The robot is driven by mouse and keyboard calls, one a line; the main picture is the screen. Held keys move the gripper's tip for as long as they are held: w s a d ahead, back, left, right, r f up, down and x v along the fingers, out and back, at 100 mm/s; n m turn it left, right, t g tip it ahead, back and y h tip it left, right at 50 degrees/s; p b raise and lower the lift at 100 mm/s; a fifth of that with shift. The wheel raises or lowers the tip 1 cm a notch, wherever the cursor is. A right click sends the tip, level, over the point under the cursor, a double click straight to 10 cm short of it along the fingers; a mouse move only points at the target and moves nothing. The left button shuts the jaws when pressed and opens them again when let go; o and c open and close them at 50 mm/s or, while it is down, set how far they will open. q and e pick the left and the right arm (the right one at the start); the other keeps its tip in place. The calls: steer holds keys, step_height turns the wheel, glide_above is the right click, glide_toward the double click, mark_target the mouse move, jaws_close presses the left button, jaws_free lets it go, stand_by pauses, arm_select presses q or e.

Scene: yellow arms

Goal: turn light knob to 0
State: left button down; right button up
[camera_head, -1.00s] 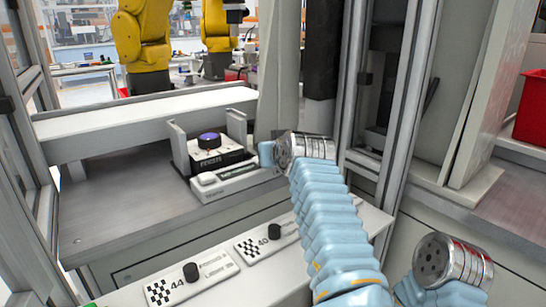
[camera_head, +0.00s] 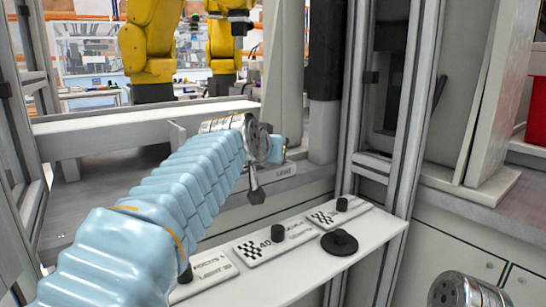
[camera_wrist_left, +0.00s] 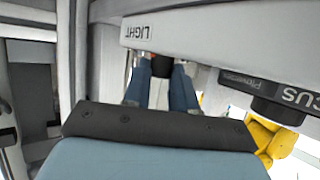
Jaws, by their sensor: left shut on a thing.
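The white box marked LIGHT (camera_wrist_left: 215,35) is on the back bench, and its lettering appears upside down in the left wrist view. A small dark knob (camera_wrist_left: 162,66) sits at its edge beside the lettering. The two blue-grey fingers of my left gripper (camera_wrist_left: 161,82) are shut on this knob, one on each side. In the head view my left gripper (camera_head: 279,148) is at the box's right end, with the knob hidden behind my wrist. I cannot read the knob's setting. My right gripper is outside the views.
A dark round FOCUS dial (camera_wrist_left: 277,110) is beside the light box. The white front ledge carries labelled panels with black knobs (camera_head: 278,232) and a black disc (camera_head: 339,242). A metal frame post (camera_head: 352,100) stands to the right of my left gripper.

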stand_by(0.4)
arm_select(q)
steer(key=c, duration=0.9)
jaws_free()
